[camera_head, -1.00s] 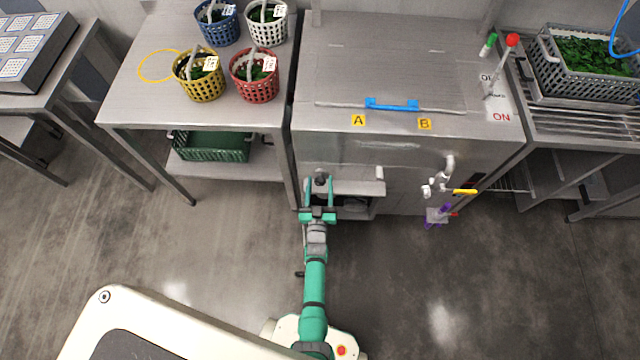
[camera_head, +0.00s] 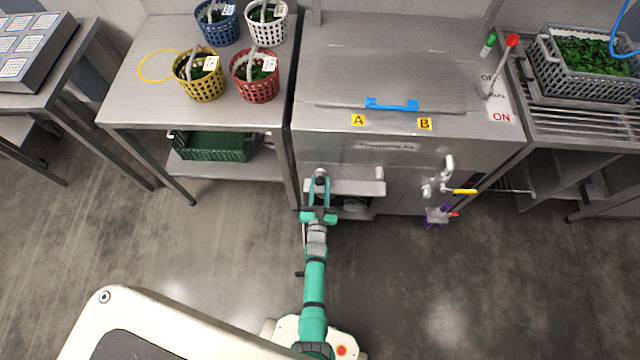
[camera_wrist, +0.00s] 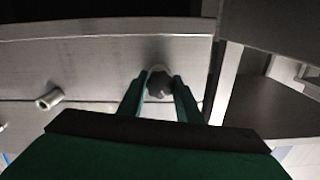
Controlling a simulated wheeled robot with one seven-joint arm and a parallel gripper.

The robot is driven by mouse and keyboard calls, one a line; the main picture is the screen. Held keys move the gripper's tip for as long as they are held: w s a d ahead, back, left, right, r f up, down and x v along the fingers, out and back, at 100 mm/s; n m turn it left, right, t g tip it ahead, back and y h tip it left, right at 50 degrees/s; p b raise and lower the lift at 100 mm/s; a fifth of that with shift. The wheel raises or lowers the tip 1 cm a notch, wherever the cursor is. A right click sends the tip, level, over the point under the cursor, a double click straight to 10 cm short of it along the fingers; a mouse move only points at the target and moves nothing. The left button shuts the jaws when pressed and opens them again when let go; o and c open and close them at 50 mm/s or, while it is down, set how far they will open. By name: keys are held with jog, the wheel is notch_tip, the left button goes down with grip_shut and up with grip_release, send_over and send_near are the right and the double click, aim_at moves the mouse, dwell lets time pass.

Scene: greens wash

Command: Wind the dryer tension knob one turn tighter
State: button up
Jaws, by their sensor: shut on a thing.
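The dryer tension knob (camera_head: 320,174) is a small grey lobed knob on the front of the steel machine, at its lower left. In the wrist view the knob (camera_wrist: 159,80) sits between the two green fingertips, with a pale collar behind it. My gripper (camera_head: 320,184) has come at the knob straight from the front, and its fingers (camera_wrist: 159,90) are shut on the knob's sides. The fingers hide part of the knob's sides, and no turn mark can be read on it.
A steel ledge (camera_head: 358,187) juts out just right of the knob. A pipe and tap with a yellow handle (camera_head: 464,191) are further right. The table's leg (camera_head: 288,168) stands close on the left. Floor in front is clear.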

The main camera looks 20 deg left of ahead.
jog(key=shift+m, duration=1.5)
jog(key=o, duration=1)
jog(key=shift+o, duration=0.2)
jog(key=shift+r, duration=0.1)
jog(key=shift+r, duration=0.55)
jog(key=s+d+r, duration=0.3)
jog(key=s+r, duration=0.8)
jog(key=s, duration=0.2)
jog(key=shift+s+d+r, duration=0.25)
jog(key=shift+d+r, duration=0.15)
